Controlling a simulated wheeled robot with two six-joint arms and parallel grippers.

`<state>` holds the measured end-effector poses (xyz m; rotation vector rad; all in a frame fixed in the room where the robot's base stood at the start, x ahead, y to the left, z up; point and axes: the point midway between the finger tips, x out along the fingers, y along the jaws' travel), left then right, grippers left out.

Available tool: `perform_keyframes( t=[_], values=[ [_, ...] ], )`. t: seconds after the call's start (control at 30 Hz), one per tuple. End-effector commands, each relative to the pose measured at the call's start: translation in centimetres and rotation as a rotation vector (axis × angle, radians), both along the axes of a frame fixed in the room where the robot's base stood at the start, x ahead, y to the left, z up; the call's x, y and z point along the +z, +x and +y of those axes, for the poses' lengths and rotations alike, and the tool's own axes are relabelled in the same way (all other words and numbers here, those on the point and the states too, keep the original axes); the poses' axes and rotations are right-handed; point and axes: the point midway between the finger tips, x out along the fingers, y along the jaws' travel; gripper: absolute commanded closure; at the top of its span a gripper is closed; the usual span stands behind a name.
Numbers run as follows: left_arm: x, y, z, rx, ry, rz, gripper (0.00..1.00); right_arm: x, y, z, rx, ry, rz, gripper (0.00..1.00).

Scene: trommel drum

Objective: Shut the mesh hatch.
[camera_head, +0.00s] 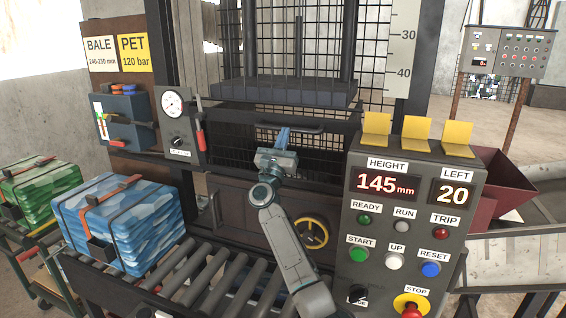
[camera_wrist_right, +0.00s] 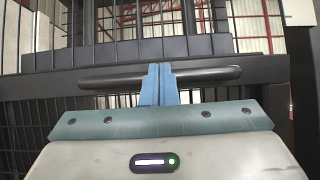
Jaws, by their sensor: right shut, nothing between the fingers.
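The mesh hatch (camera_head: 325,163) is a dark frame with black wire grid at the middle of the press, with a dark crossbar above it. A black bar handle (camera_head: 312,127) sits at this crossbar; it also spans the middle of the right wrist view (camera_wrist_right: 205,76). My right gripper (camera_head: 284,135) is at the handle, its blue fingers (camera_wrist_right: 160,84) pressed together and empty. The fingertips overlap the handle's middle in the wrist view; I cannot tell whether they touch it. The arm hides part of the hatch's lower left. My left gripper is not in view.
The control panel (camera_head: 408,225) stands close on the right, reading 145 mm and 20. A gauge box (camera_head: 180,140) is at the left. A yellow-rimmed handwheel (camera_head: 312,233) sits low behind the arm.

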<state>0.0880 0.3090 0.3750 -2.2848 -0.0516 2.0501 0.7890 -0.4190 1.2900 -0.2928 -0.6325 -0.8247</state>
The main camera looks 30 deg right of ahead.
Motion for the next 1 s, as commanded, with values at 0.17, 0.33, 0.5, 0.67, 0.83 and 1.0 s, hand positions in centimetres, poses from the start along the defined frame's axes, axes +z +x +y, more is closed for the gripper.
perform_keyframes(
  t=[0.17,0.33,0.5,0.67,0.83,1.0],
  values=[
    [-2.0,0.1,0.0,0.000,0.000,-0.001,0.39,0.7,1.3,-1.5,-0.001,-0.001,-0.002,1.00],
    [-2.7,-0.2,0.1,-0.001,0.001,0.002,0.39,1.3,2.0,-2.4,-0.001,0.000,0.000,1.00],
    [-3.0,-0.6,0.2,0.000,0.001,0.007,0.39,1.5,2.3,-2.7,-0.001,0.000,0.001,1.00],
    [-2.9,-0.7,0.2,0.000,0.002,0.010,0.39,1.6,2.3,-2.7,0.000,0.000,0.002,1.00],
    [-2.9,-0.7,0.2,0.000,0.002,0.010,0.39,1.5,2.3,-2.7,0.000,0.001,0.002,1.00],
    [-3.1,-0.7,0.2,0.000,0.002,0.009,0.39,1.4,2.3,-2.5,0.001,0.001,0.002,1.00]
  ],
)
